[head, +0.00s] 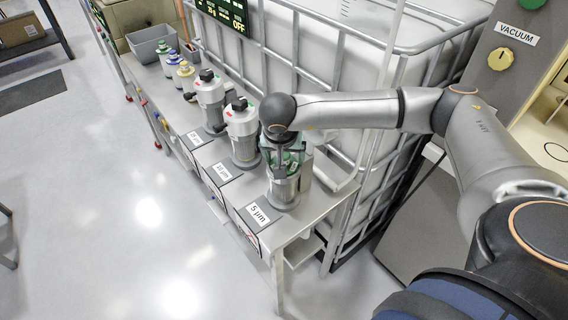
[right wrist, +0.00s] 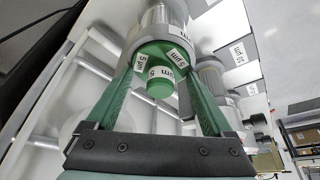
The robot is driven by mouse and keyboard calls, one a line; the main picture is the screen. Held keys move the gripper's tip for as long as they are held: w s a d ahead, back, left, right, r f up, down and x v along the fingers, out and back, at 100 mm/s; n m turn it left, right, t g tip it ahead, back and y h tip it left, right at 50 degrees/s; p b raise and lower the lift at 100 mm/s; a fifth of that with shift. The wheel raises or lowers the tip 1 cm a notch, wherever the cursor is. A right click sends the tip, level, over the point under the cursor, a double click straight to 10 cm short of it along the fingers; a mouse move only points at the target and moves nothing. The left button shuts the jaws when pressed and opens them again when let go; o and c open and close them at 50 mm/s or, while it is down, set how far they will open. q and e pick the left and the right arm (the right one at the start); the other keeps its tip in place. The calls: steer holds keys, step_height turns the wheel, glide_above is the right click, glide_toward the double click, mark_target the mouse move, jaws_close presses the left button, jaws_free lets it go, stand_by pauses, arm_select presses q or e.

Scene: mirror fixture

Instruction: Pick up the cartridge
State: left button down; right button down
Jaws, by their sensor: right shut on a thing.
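The cartridge has a green end cap (right wrist: 158,52) with several white "5 µm" labels, seen in the right wrist view. In the head view, a green part of it shows at the top of the nearest grey cylindrical housing (head: 284,192), behind the "5 µm" sign (head: 258,214). My right gripper (head: 286,165) points down over this housing. In the right wrist view its two green fingers (right wrist: 163,78) close on the cap from both sides. The cartridge's lower part is hidden by the housing. My left gripper is not in view.
Two more housings with black-topped heads, a middle one (head: 242,135) and a farther one (head: 210,100), stand along the narrow bench (head: 215,165). A grey bin (head: 151,43) is at the far end. A caged white tank (head: 345,75) stands close behind the bench.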

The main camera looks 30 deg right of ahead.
step_height(320, 180, up, 18)
steer(key=b, duration=0.1)
stand_by(0.5)
steer(key=shift+f, duration=0.15)
step_height(320, 180, down, 4)
steer(key=b, duration=0.3)
steer(key=shift+f, duration=0.15)
stand_by(2.8)
